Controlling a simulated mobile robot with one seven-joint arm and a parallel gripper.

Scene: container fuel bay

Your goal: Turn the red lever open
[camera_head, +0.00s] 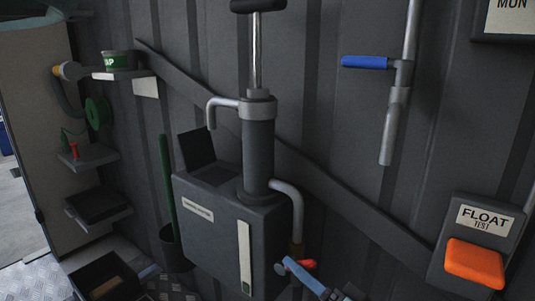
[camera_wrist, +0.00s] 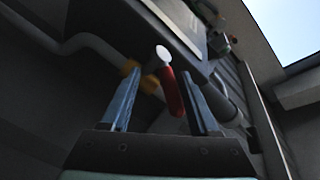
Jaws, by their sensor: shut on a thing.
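The red lever (camera_head: 307,264) is at the lower end of the bent grey pipe, beside the dark pump box (camera_head: 225,225). In the wrist view the red lever (camera_wrist: 172,92) has a pale round end and lies between my two blue fingers, close to a yellow fitting (camera_wrist: 131,68). My gripper (camera_head: 296,266) is at the lever, low and right of the box, shut on it. It also shows in the wrist view (camera_wrist: 160,78). The finger contact is partly hidden in the head view.
A blue-handled valve (camera_head: 365,62) sits on a wall pipe at upper right. An orange float test block (camera_head: 475,262) is at lower right. Small shelves (camera_head: 90,155) and a bin (camera_head: 175,250) stand left. A diagonal rail crosses the corrugated wall.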

